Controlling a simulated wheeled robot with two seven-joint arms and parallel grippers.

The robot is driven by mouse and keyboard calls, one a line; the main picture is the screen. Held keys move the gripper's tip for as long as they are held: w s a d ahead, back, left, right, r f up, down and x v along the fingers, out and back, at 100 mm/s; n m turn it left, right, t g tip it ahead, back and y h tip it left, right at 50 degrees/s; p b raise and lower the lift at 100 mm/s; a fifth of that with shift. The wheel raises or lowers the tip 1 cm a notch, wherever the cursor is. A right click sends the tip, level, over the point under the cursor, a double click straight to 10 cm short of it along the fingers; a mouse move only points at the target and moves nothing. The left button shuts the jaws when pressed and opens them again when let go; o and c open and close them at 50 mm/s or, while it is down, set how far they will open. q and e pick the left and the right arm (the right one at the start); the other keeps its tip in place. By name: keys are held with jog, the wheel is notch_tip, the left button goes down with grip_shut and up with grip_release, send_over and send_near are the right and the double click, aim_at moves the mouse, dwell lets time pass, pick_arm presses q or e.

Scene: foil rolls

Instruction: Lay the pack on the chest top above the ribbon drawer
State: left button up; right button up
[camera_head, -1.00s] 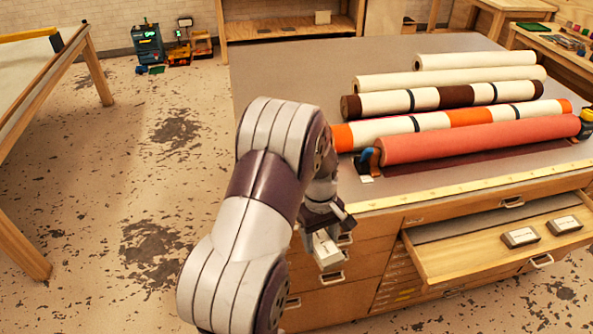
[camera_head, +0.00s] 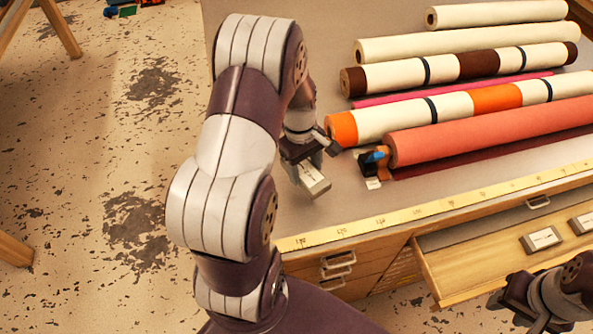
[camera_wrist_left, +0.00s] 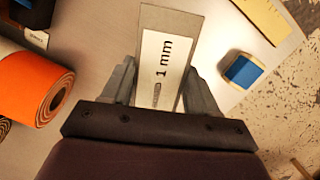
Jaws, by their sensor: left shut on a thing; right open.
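My left gripper (camera_head: 307,170) is shut on a grey pack (camera_head: 313,182) with a white label. In the left wrist view the pack (camera_wrist_left: 163,62) reads "1 mm" and sits between both fingers. It is over the left part of the grey chest top (camera_head: 290,215), left of the rolls; I cannot tell if it touches. My right gripper (camera_head: 508,303) is open and empty at the lower right, by the open drawer (camera_head: 455,262). Closed drawers with handles (camera_head: 338,262) show at the chest's front left; I cannot read which is the ribbon drawer.
Several rolls lie across the chest top, the nearest a coral roll (camera_head: 480,135) beside a blue-and-black holder (camera_head: 373,162). A yellow measuring strip (camera_head: 430,208) runs along the front edge. Two packs, one here (camera_head: 541,239), lie in the open drawer. A blue-topped block (camera_wrist_left: 241,70) shows in the wrist view.

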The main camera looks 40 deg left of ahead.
aim_at(304, 182)
pick_arm(q)
jog(key=shift+s+d+f, duration=0.25)
jog(key=shift+s+f, duration=0.05)
jog(key=shift+f, duration=0.2)
jog(key=shift+s+d+f, duration=0.2)
jog(key=shift+s+f, duration=0.05)
jog(key=shift+f, duration=0.2)
jog(key=f, duration=0.2)
jog(key=w+f, duration=0.1)
jog(key=f, duration=0.1)
jog(key=shift+a+f+p, duration=0.1)
jog(key=shift+a+p, duration=0.2)
jog(key=shift+a, duration=0.1)
jog(key=shift+s+d, duration=0.2)
jog(key=shift+s, duration=0.1)
jog(key=o, duration=1.1)
jog(key=shift+o, duration=0.2)
jog(key=shift+w+a+f, duration=0.1)
jog(key=shift+w, duration=0.05)
pick_arm(e)
jog(key=shift+s+d+r, duration=0.2)
jog(key=shift+r, duration=0.15)
